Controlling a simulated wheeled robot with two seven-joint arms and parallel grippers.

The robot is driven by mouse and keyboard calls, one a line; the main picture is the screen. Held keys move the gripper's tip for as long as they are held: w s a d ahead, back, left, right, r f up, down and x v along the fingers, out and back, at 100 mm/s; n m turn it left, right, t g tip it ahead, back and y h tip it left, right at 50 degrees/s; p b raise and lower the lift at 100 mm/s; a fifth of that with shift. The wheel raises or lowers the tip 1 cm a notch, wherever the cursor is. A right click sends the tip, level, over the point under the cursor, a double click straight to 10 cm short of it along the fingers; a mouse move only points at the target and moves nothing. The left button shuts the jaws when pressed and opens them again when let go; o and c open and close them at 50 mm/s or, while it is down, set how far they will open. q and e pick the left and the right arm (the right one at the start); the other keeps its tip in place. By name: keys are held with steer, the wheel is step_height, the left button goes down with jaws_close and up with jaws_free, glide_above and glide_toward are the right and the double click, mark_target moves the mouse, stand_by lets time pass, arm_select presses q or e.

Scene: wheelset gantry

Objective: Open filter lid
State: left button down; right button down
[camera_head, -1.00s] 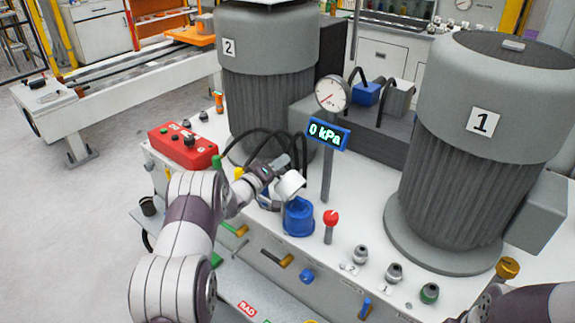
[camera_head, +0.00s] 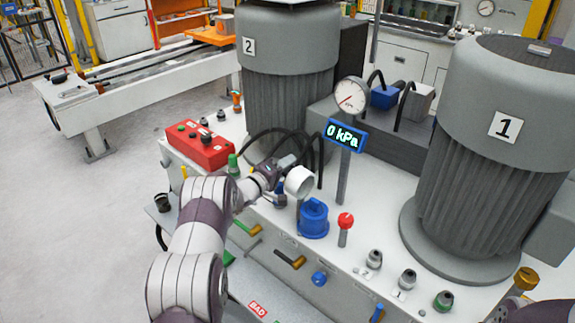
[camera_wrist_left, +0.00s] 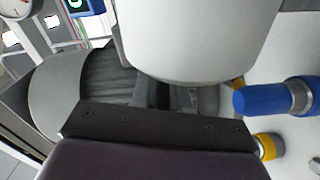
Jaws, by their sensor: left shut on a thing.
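My left gripper (camera_head: 277,172) is shut on a white round lid (camera_head: 300,181). It holds the lid tilted, up and slightly left of the blue filter housing (camera_head: 313,219) in the head view. The housing stands upright on the white bench top, with blue parts showing at its open top. The lid looks apart from the housing. In the left wrist view the lid (camera_wrist_left: 197,38) fills the top middle, and my gripper's grip on it is partly hidden. Only a bit of my right arm shows at the lower right of the head view; its gripper is out of view.
Motor 2 (camera_head: 287,62) stands behind the lid and motor 1 (camera_head: 478,130) to the right. A pressure gauge (camera_head: 351,97) and a 0 kPa display (camera_head: 345,134) rise behind the housing. A red-knobbed lever (camera_head: 345,222) stands just right of it. A red control box (camera_head: 201,146) is left.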

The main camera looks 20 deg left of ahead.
arm_select(q)
steer(key=shift+s+d+f, duration=0.1)
steer(key=shift+s+f, duration=0.05)
steer(key=shift+f, duration=0.35)
steer(key=c, duration=1.4)
jaws_free()
steer(key=shift+o, duration=1)
steer(key=shift+r, duration=0.2)
steer(key=b+v, duration=0.1)
steer(key=v, duration=1.1)
steer(key=shift+s, duration=0.25)
